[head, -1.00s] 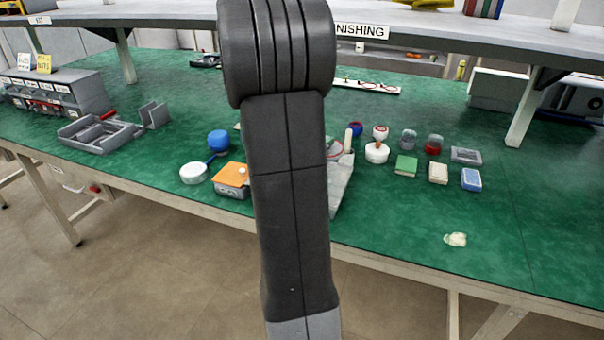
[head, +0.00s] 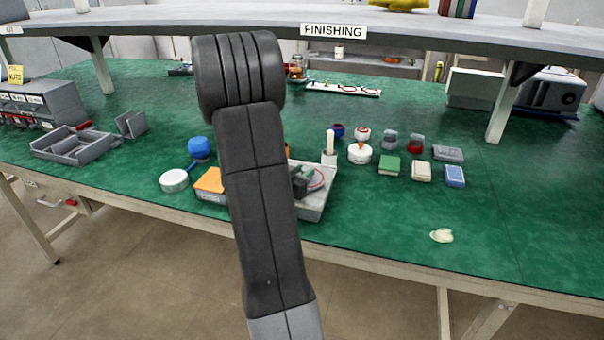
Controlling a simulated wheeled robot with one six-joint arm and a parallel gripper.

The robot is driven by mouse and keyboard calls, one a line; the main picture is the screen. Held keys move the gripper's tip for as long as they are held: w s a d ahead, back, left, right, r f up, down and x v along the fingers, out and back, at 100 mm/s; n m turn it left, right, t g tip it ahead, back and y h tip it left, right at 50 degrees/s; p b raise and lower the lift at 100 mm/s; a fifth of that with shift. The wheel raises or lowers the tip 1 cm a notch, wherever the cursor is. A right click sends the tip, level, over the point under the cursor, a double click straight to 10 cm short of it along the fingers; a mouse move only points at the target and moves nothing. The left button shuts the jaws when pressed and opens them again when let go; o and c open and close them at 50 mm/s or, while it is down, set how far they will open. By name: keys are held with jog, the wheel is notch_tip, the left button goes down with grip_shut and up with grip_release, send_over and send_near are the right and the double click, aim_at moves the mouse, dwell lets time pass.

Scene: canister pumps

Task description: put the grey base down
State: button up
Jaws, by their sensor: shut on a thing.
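My own dark arm (head: 255,170) stands across the middle of the head view and hides what is behind it. My gripper is not clearly visible, and I cannot make out a held grey base. Just right of the arm, a light grey slab-like fixture (head: 313,210) shows on the green bench, partly hidden.
On the green bench (head: 400,245), an orange-topped block (head: 209,184), white disc (head: 174,180) and blue cap (head: 199,147) stand left. Several small parts, including a green block (head: 389,165), stand right. A cream lump (head: 442,236) lies front right. Bench around it is clear.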

jog(key=shift+f, duration=0.15)
jog(key=o, duration=0.6)
jog(key=shift+f, duration=0.1)
jog(key=o, duration=0.4)
jog(key=shift+s+r, duration=0.1)
jog(key=shift+r, duration=0.2)
jog(key=v, duration=1.1)
jog(key=shift+s+a, duration=0.25)
jog(key=shift+s, duration=0.1)
